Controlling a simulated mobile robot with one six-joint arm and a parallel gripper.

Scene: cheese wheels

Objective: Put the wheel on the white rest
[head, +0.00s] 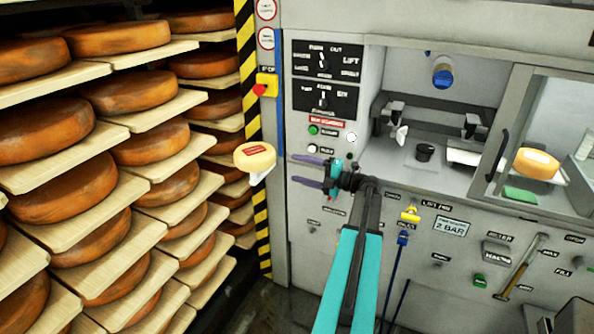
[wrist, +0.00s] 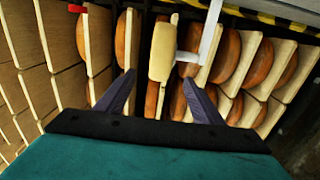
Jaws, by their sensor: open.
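A small pale yellow wheel with a red label (head: 254,157) is at the left edge of the machine, with a white support (head: 262,177) showing just under its right side. In the wrist view the pale wheel (wrist: 162,52) appears ahead, between the lines of my fingers, with a white bar (wrist: 208,40) to its right. My gripper (head: 293,170) is open and empty, its purple fingers pointing left toward the wheel with a gap between. It also shows in the wrist view (wrist: 158,88). Another yellow wheel (head: 536,163) is inside the machine's cabinet at the right, on a white support.
Wooden shelves (head: 160,165) with many brown-orange wheels fill the left. A yellow-black striped post (head: 262,215) stands behind the pale wheel. The cabinet has a glass door (head: 535,115) and an open bay (head: 420,120) with clamps. Knobs, levers and a hose line the machine's front.

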